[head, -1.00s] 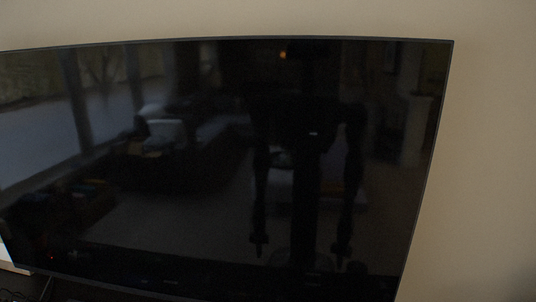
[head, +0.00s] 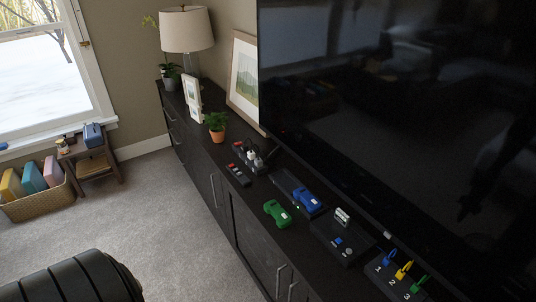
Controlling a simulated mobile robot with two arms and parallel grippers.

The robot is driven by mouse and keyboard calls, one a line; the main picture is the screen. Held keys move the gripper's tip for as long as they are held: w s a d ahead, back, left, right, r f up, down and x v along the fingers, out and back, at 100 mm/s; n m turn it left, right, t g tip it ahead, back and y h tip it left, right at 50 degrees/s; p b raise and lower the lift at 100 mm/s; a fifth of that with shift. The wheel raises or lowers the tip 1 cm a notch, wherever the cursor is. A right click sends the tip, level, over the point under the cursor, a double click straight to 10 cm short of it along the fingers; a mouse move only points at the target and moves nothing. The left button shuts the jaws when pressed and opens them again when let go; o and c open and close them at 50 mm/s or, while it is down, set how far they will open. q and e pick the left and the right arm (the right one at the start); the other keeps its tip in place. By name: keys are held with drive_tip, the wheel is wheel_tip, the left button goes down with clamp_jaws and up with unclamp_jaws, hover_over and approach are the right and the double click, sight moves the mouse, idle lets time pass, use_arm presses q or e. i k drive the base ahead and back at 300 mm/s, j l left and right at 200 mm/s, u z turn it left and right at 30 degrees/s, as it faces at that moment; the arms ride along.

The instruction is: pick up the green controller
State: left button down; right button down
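The green controller (head: 277,213) lies on top of the long dark cabinet (head: 205,164), close to its front edge. A blue controller (head: 306,200) lies just to its right and a little farther back, on or against a flat black box (head: 287,183). The green controller is uncovered and nothing holds it. Neither of my grippers is in view.
A black television (head: 400,110) stands behind the controllers. A black box with buttons (head: 343,240) and a numbered strip with coloured tags (head: 400,273) lie to the right. A power strip (head: 243,155), potted plant (head: 215,124) and lamp (head: 187,32) stand farther left. Carpet (head: 150,210) is open in front.

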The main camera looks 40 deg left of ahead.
sight(273, 207)
drive_tip(key=u, duration=1.15)
drive_tip(key=j+z, duration=0.15)
drive_tip(key=i, duration=0.05)
